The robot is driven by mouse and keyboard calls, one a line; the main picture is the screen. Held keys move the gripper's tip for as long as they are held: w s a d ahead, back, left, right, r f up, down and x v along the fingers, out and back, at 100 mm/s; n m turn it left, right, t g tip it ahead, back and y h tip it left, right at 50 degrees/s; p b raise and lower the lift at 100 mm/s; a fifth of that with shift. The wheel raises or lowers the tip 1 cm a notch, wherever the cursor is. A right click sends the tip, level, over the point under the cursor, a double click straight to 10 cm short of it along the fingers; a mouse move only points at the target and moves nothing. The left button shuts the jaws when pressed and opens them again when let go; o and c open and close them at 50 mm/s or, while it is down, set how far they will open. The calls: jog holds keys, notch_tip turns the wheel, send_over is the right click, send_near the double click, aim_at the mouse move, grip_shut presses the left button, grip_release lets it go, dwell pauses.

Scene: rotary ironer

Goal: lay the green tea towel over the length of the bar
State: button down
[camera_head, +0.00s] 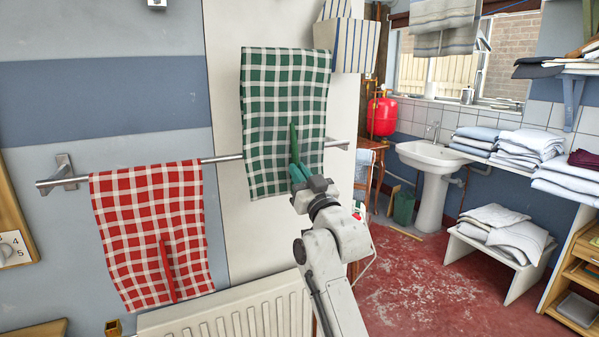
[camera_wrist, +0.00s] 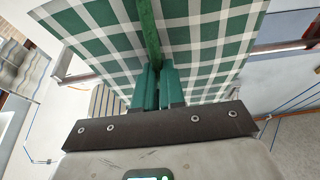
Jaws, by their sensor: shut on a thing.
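The green and white checked tea towel (camera_head: 270,90) is spread out upright in front of the bar. Its top edge is well above the bar and its lower edge below it. My gripper (camera_head: 299,170) is shut on a green strip (camera_head: 294,142) on the towel's near face, right of its middle. The wrist view shows the green fingertips (camera_wrist: 153,78) closed at the strip (camera_wrist: 149,35), with the towel (camera_wrist: 205,40) beyond. The metal bar (camera_head: 222,158) runs across the wall. The towel hides part of it, and I cannot tell whether they touch.
A red checked towel (camera_head: 150,225) with a red strip hangs over the bar's left part, near the wall bracket (camera_head: 65,172). A short piece of bar shows bare between the towels. A white radiator (camera_head: 235,315) stands below. A striped cloth box (camera_head: 347,42) is at upper right.

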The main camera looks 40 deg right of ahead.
notch_tip(320, 180, down, 22)
jog(key=b, duration=1.6)
jog(key=shift+f+b, duration=0.15)
jog(key=shift+b, duration=0.25)
jog(key=shift+f+b, duration=0.35)
dwell(0.5)
jog(key=c, duration=1.1)
grip_release()
jog(key=shift+c, duration=0.2)
jog(key=shift+s+f, duration=0.1)
